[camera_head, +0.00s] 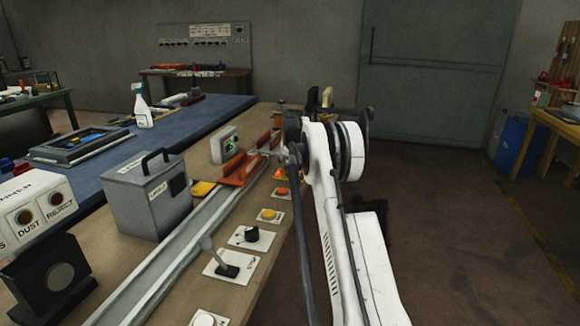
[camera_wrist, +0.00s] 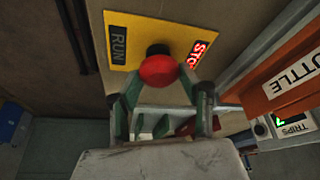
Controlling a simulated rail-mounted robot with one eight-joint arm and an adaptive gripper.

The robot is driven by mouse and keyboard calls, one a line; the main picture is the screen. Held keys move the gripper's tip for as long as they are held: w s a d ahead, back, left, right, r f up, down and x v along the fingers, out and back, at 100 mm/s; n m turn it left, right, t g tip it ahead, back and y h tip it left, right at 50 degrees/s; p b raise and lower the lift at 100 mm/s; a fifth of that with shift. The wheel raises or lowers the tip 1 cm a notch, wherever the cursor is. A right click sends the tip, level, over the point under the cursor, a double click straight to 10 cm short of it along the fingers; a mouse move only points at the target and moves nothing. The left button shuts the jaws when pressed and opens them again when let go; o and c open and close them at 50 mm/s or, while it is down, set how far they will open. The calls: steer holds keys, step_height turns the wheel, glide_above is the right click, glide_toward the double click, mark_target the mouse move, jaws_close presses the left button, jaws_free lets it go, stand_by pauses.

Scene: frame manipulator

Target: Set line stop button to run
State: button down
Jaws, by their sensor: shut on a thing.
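The line stop button is a red mushroom knob (camera_wrist: 158,70) on a black stem, in the upper middle of the wrist view. It stands on a yellow plate (camera_wrist: 143,27) with a dark RUN label (camera_wrist: 118,43) on the left and a STOP label (camera_wrist: 199,52) lit red on the right. My gripper (camera_wrist: 161,88) is shut on the knob, with one fingertip on each side of it. In the head view my white arm reaches to the far end of the bench, and the fingertips and the button cannot be made out there.
An orange shuttle (camera_head: 239,167) sits on the metal rail (camera_head: 180,245), close to the right of my gripper in the wrist view. A TRIPS counter (camera_head: 224,144) stands beside it. Several switches, including a lever (camera_head: 222,265), line the bench's near edge. Open floor lies right.

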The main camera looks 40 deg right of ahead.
steer(key=shift+r, duration=0.7)
steer(key=c, duration=1.1)
jaws_free()
steer(key=shift+o, duration=0.2)
steer(key=v, duration=1.2)
steer(key=shift+s+f, duration=0.1)
